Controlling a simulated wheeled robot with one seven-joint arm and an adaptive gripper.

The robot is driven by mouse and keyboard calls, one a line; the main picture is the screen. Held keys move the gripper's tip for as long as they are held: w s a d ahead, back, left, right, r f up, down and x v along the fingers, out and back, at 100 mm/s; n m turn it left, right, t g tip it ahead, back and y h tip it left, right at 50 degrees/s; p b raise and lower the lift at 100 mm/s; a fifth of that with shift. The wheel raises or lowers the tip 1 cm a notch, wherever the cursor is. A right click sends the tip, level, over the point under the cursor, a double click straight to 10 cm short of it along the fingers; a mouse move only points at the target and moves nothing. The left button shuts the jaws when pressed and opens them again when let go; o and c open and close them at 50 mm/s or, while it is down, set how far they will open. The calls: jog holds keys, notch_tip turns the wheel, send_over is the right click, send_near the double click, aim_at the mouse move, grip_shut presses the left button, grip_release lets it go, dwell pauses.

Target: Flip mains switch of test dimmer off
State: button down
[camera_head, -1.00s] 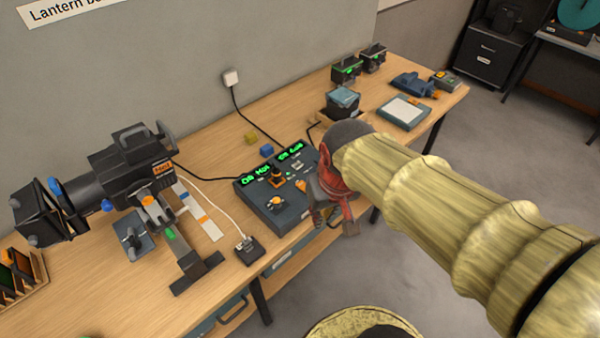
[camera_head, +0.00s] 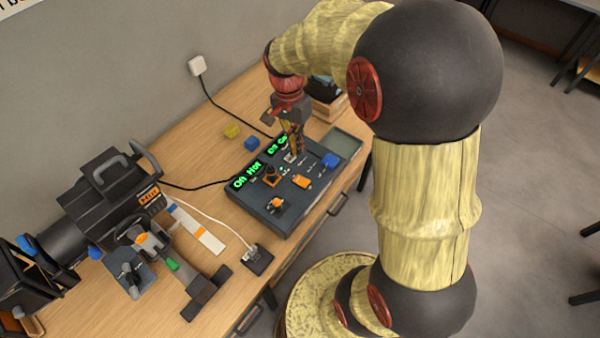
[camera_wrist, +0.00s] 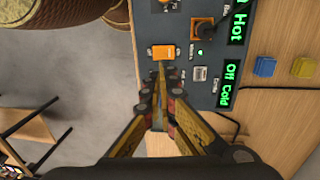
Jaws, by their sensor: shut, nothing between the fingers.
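The test dimmer (camera_head: 283,212) is a dark blue-grey panel on the bench with green displays; in the wrist view (camera_wrist: 212,95) they read "Hot" and "Off Cold". An orange rocker switch (camera_head: 302,182) sits on its face and also shows in the wrist view (camera_wrist: 163,52). A black lever on an orange-brown base (camera_wrist: 203,28) and a pale switch (camera_wrist: 200,73) are near it. A small green light is lit between them. Which one is the mains switch is too small to read. My gripper (camera_wrist: 160,68) is shut and empty, its tips close by the orange rocker; contact cannot be told.
A stage lantern (camera_head: 110,205) stands left of the dimmer. A small black socket box (camera_head: 257,259) with a white cable is at the bench's front edge. Yellow (camera_head: 231,131) and blue (camera_head: 252,143) blocks lie behind the dimmer. My arm covers the bench's right part.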

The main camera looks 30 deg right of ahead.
aim_at(300, 180)
dwell(0.3)
jog(key=f, duration=0.4)
jog(key=s+f+b, duration=0.1)
jog(key=f, duration=0.4)
jog(key=f+b, duration=0.1)
jog(key=f, duration=0.3)
jog(key=shift+s+d+f, duration=0.2)
jog(key=shift+s+f, duration=0.15)
jog(key=shift+f, duration=0.1)
jog(key=shift+s+f, duration=0.25)
jog(key=shift+f, duration=0.1)
jog(key=shift+w, duration=0.1)
jog(key=shift+w+a+r, duration=0.1)
jog(key=shift+w+a, duration=0.1)
jog(key=shift+w, duration=0.55)
